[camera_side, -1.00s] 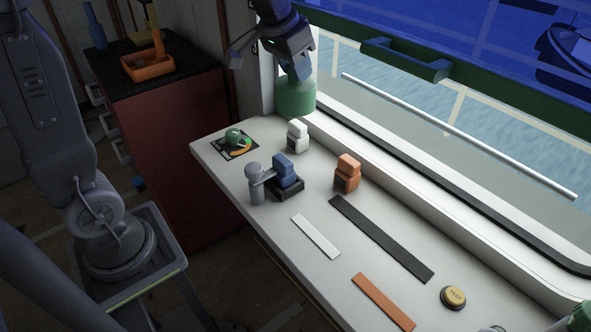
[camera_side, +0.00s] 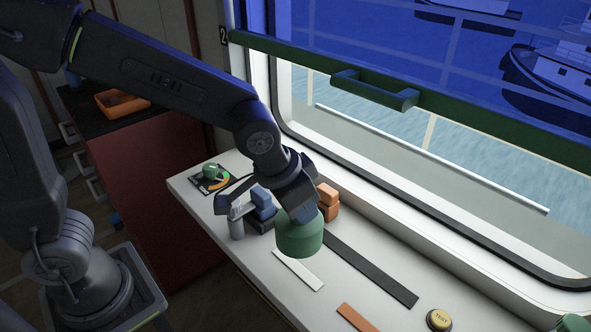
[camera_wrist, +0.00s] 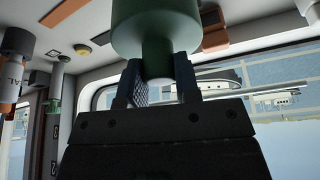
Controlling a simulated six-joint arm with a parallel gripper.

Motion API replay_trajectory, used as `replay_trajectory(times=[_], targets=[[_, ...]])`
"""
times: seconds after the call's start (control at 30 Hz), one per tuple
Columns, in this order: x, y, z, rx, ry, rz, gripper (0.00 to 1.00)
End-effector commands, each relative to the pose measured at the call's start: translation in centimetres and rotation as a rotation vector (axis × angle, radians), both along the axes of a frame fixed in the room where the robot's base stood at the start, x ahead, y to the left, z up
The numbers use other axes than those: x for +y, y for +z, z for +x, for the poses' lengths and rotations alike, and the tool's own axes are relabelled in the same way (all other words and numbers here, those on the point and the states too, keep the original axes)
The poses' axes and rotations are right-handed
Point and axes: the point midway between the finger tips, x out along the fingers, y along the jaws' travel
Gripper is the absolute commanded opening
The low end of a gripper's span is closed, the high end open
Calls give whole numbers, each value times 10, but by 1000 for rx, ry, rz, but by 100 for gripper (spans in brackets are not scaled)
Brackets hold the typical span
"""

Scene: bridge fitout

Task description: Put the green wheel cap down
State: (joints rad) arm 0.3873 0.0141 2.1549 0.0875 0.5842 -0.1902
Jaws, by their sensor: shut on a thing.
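The green wheel cap (camera_side: 299,238) is a dull green, round drum-like piece at the end of my arm. My gripper (camera_side: 300,205) is shut on it, and the cap hangs below the jaws. In the wrist view, the cap (camera_wrist: 157,25) fills the top middle, and its narrower stem sits between the two fingers of my gripper (camera_wrist: 160,78). In the side view the cap appears over the white counter (camera_side: 255,278), in front of the black strip's upper end. I cannot tell how far it is above the counter.
The orange block (camera_side: 328,203) stands close behind the cap. The blue block (camera_side: 262,204) and grey post (camera_side: 236,222) are to its left. A white strip (camera_side: 298,270), black strip (camera_side: 370,268), orange strip (camera_side: 357,318) and yellow button (camera_side: 439,319) lie nearer. A green-handled window frame (camera_side: 372,90) runs behind.

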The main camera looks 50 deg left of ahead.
Motion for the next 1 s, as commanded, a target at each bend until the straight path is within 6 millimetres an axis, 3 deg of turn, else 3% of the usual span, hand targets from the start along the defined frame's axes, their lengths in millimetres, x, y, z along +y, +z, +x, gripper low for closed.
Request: replay_trajectory(times=[0.6, 1.0], targets=[[-1, -56, -1, 2, -3, -1, 0], [-1, -69, -1, 0, -4, -1, 0]])
